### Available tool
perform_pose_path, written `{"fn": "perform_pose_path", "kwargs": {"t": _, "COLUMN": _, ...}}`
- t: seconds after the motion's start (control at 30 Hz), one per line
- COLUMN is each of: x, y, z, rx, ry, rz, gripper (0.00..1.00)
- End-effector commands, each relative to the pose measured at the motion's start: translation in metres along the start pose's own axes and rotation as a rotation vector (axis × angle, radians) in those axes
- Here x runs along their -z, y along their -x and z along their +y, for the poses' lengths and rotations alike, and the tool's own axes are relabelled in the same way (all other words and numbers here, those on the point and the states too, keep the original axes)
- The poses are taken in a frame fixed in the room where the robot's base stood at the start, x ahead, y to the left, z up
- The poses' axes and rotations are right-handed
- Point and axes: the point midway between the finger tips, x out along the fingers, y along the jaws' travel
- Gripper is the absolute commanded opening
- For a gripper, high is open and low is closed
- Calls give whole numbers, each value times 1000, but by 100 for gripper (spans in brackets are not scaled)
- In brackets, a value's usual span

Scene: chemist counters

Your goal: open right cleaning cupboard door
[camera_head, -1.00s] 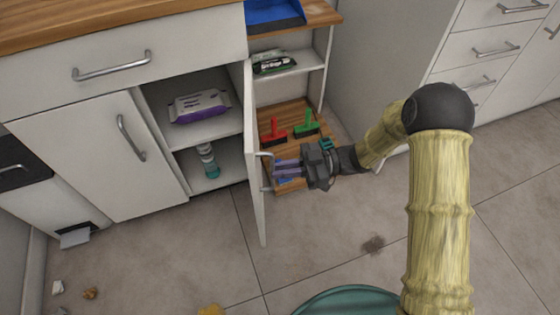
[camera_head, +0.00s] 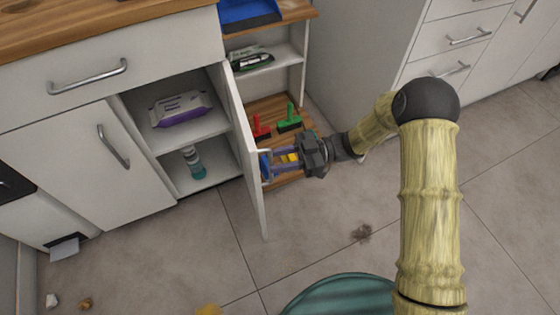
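The right cleaning cupboard door (camera_head: 240,150) is white and stands wide open, swung out toward the camera from its right-hand hinge side. Its inner face shows to the left. Behind it, the cupboard holds a purple and white wipes pack (camera_head: 181,108) on the shelf and a bottle (camera_head: 194,162) below. My gripper (camera_head: 268,164) is at the outer side of the door, by the handle near its free edge. The fingertips and handle are partly hidden by the door, so I cannot tell whether the fingers are closed on the handle.
The left cupboard door (camera_head: 85,170) is shut. Open shelves to the right hold a red brush (camera_head: 260,130), a green brush (camera_head: 290,120) and a blue dustpan (camera_head: 248,14). A teal round object (camera_head: 340,296) is on the floor in front. The floor between is mostly clear.

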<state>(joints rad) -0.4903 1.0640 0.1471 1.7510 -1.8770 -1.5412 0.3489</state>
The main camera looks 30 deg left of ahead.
Motion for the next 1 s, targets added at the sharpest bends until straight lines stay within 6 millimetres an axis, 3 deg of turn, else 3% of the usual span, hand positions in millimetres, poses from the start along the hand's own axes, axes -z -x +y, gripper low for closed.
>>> {"fn": "perform_pose_path", "kwargs": {"t": 0.53, "x": 0, "y": 9, "z": -2, "rx": 3, "ry": -5, "rz": 2, "gripper": 33}}
{"fn": "perform_pose_path", "kwargs": {"t": 0.67, "x": 1, "y": 27, "z": -2, "rx": 2, "ry": -5, "rz": 2, "gripper": 33}}
{"fn": "perform_pose_path", "kwargs": {"t": 1.0, "x": 1, "y": 94, "z": -1, "rx": 1, "ry": -4, "rz": 1, "gripper": 33}}
